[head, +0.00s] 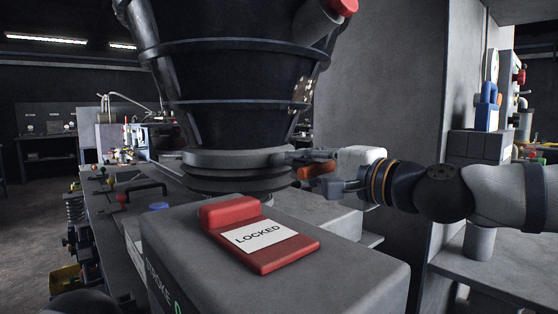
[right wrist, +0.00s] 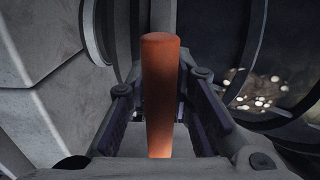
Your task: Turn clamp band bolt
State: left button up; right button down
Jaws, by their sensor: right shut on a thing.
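The clamp band (head: 235,158) is a grey ring around the bottom of the dark conical screen body (head: 235,95). Its bolt area (head: 298,156) sticks out at the band's right side. An orange handle (head: 318,171) shows just under and to the right of it. My right gripper (head: 325,180) comes in from the right and is shut on this handle. In the right wrist view the orange handle (right wrist: 160,95) stands between the two dark fingers (right wrist: 160,118). The joint between handle and bolt is hidden. My left gripper is not in view.
A grey box (head: 350,275) with a red "LOCKED" cover (head: 262,236) stands in front, below the band. A grey wall or column (head: 385,80) rises behind my right arm. A workbench (head: 100,195) with knobs and levers lies to the left.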

aim_at(325, 170)
dwell(0.3)
jog(key=shift+r+v, duration=0.2)
jog(key=shift+v, duration=0.65)
jog(key=shift+p+v, duration=0.55)
jog(key=shift+v, duration=1.1)
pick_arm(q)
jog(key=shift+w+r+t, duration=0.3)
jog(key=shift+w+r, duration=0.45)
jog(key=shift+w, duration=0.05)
pick_arm(e)
jog(key=shift+f, duration=0.15)
